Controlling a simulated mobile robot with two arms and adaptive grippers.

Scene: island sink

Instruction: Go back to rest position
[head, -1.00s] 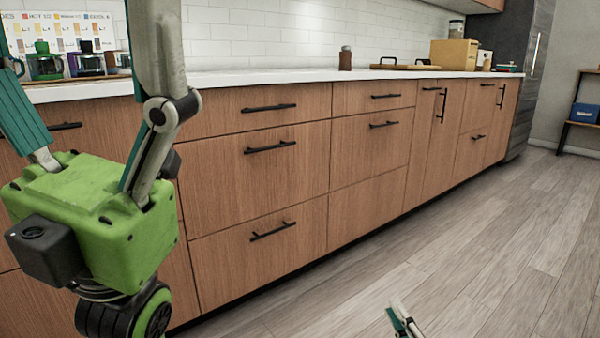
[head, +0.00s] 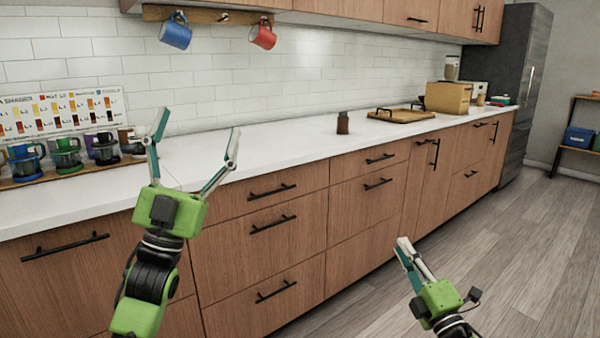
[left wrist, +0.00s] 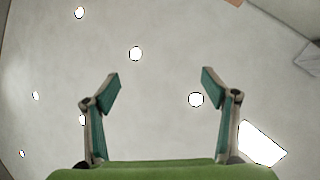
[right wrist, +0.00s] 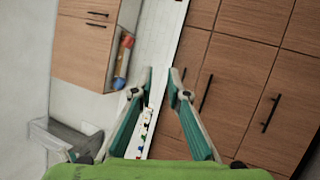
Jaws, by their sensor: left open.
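My left gripper (head: 198,128) is raised in front of the counter at the left in the head view. Its fingers point up, spread wide, with nothing between them. In the left wrist view its fingers (left wrist: 155,85) stand apart against the pale ceiling. My right gripper (head: 404,246) is low at the right in the head view, over the floor in front of the cabinets, its fingers pointing up and left. In the right wrist view its fingertips (right wrist: 161,76) are close together with a narrow gap. I see nothing held there, but I cannot tell if it counts as open.
A white counter (head: 270,150) runs over wooden drawers. Several coloured jugs (head: 65,155) stand at its left. A brown jar (head: 342,123), a wooden tray (head: 400,115) and a wooden box (head: 448,98) stand farther back. Two mugs (head: 263,35) hang above. The floor (head: 520,240) is clear at right.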

